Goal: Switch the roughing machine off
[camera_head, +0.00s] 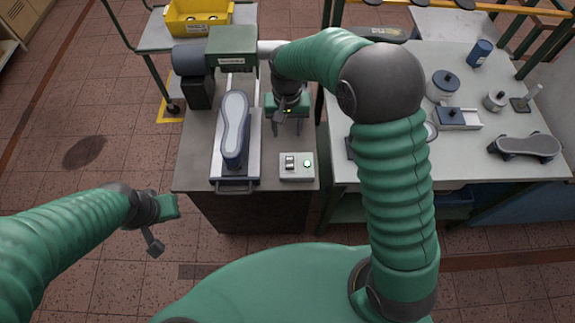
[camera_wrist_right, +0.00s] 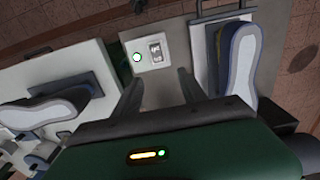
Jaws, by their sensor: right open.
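The roughing machine (camera_head: 232,45) has a green housing at the back of its grey bench. A light control box (camera_head: 296,176) sits at the bench's front right, with a rocker switch (camera_head: 290,162) and a lit green lamp (camera_head: 307,163). In the right wrist view the switch (camera_wrist_right: 156,50) and the glowing lamp (camera_wrist_right: 137,57) show beyond the fingertips. My right gripper (camera_head: 286,130) is open and empty, above the bench and behind the box, apart from it. My left gripper (camera_head: 164,228) hangs left of the bench, away from the box; its finger opening is unclear.
A shoe last (camera_head: 235,128) lies on a carriage (camera_head: 252,165) left of the box. A table (camera_head: 460,165) on the right holds a dark sole-shaped piece (camera_head: 525,147), a blue can (camera_head: 479,52) and other tools. A yellow crate (camera_head: 185,28) stands back left.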

